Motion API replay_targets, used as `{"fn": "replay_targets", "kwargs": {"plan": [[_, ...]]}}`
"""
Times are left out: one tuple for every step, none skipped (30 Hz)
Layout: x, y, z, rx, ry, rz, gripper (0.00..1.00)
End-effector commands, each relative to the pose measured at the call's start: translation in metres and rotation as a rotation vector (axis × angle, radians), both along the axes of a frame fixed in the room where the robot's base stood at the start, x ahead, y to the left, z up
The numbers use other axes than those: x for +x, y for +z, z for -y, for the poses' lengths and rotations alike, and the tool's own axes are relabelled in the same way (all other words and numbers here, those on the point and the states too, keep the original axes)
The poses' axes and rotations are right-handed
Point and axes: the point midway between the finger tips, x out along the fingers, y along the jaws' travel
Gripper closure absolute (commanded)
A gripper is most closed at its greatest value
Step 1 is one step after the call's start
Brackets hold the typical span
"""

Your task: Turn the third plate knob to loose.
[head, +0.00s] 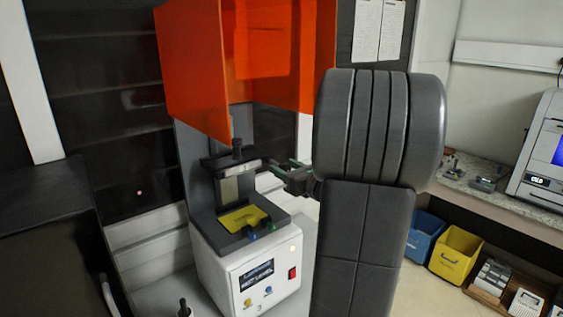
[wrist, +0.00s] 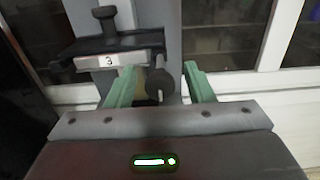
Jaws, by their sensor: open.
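A dark clamp with a metal strip marked "3" (wrist: 108,62) shows in the wrist view, with a black knob (wrist: 104,14) on its top. A rounded black knob (wrist: 159,84) shows at its right side, between the green fingers of my gripper (wrist: 160,86). The fingers are open, one on each side of this knob, with no clear contact. The left finger overlaps the clamp's right end. In the head view my gripper (head: 284,170) reaches in from the right beside the clamp (head: 228,166). The side knob is not clear there. I cannot tell the knob's setting.
The clamp is on a white and grey machine (head: 250,280) with a yellow plate (head: 243,218) and small coloured knobs. An orange shield (head: 250,60) hangs above. Blue (head: 424,236) and yellow (head: 455,254) bins stand at right, under a counter.

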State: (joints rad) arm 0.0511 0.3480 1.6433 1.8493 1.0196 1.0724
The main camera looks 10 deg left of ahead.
Motion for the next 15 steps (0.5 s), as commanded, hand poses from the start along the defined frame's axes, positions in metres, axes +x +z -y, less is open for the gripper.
{"fn": "replay_targets", "kwargs": {"plan": [[0.004,0.002,-0.006,0.0,0.003,0.0,0.52],[0.006,0.001,-0.008,-0.001,0.002,0.001,0.52],[0.008,0.001,-0.011,0.0,0.001,0.0,0.52],[0.01,0.001,-0.012,0.0,0.001,0.0,0.52],[0.01,0.0,-0.014,0.0,0.001,0.0,0.52],[0.012,0.0,-0.015,0.0,0.001,0.0,0.52],[0.012,0.0,-0.016,-0.001,0.0,0.001,0.52],[0.012,0.0,-0.016,-0.001,0.0,0.001,0.52],[0.013,0.0,-0.016,-0.001,0.0,0.001,0.52],[0.013,0.0,-0.016,-0.001,0.0,0.001,0.52],[0.013,0.0,-0.016,-0.001,0.0,0.001,0.52],[0.013,0.0,-0.016,-0.001,0.0,0.001,0.52],[0.013,0.0,-0.016,-0.001,0.0,0.001,0.52],[0.013,0.0,-0.016,-0.001,0.0,0.001,0.52],[0.013,0.0,-0.016,-0.001,0.0,0.001,0.52]]}}
